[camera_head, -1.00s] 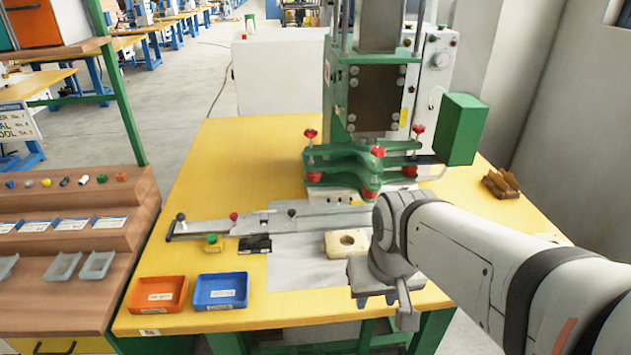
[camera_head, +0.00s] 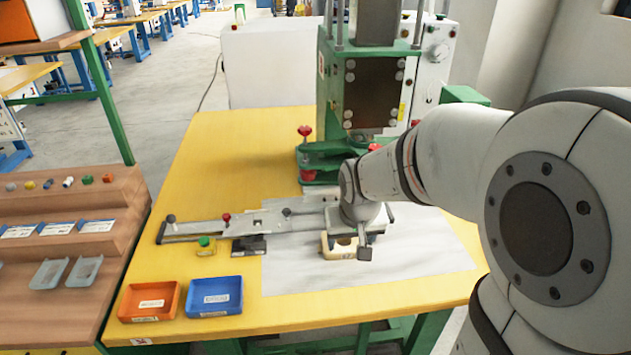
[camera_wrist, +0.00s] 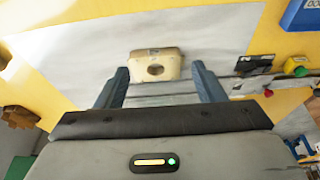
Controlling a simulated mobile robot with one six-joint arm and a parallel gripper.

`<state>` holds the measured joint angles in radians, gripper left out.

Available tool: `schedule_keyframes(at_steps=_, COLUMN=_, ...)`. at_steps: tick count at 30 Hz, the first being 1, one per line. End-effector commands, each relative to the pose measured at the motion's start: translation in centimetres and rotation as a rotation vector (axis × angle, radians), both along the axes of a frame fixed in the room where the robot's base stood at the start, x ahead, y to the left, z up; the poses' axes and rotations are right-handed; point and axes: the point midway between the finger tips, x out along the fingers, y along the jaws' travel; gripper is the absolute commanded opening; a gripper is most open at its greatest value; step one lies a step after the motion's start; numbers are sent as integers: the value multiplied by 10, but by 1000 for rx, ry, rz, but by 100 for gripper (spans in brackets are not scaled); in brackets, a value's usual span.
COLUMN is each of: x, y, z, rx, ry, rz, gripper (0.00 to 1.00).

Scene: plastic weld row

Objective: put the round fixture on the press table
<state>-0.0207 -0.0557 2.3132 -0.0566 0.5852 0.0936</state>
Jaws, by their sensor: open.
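A cream block with a round hole (camera_head: 338,251), which looks like the round fixture, lies on the grey sheet on the yellow table. My gripper (camera_head: 364,238) is beside and above it and hides part of it. In the wrist view the block (camera_wrist: 155,66) shows ahead, between and just beyond the open fingertips of my gripper (camera_wrist: 160,74). Nothing is held. The green press (camera_head: 372,95) stands behind. My arm covers part of its lower end, and I cannot clearly tell the press table's surface apart there.
A grey slide bar (camera_head: 200,229), a black block (camera_head: 248,245) and a green-topped piece (camera_head: 206,246) lie left of the block. Orange (camera_head: 149,301) and blue (camera_head: 215,296) trays stand at the front left. The grey sheet (camera_head: 420,262) is bare to the right.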

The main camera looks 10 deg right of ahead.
Motion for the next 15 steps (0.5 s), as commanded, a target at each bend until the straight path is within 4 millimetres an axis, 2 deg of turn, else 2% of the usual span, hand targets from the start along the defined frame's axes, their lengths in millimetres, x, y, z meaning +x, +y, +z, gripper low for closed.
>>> schedule_keyframes(at_steps=1, x=21, y=2, z=-13, rx=-1, ry=-6, rz=0, gripper=63)
schedule_keyframes(at_steps=3, x=46, y=6, z=-29, rx=1, ry=-27, rz=-1, gripper=63)
schedule_keyframes(at_steps=6, x=76, y=10, z=-49, rx=4, ry=-53, rz=-1, gripper=63)
schedule_keyframes(at_steps=10, x=100, y=15, z=-68, rx=9, ry=-78, rz=0, gripper=63)
schedule_keyframes(at_steps=15, x=113, y=17, z=-83, rx=12, ry=-90, rz=-1, gripper=63)
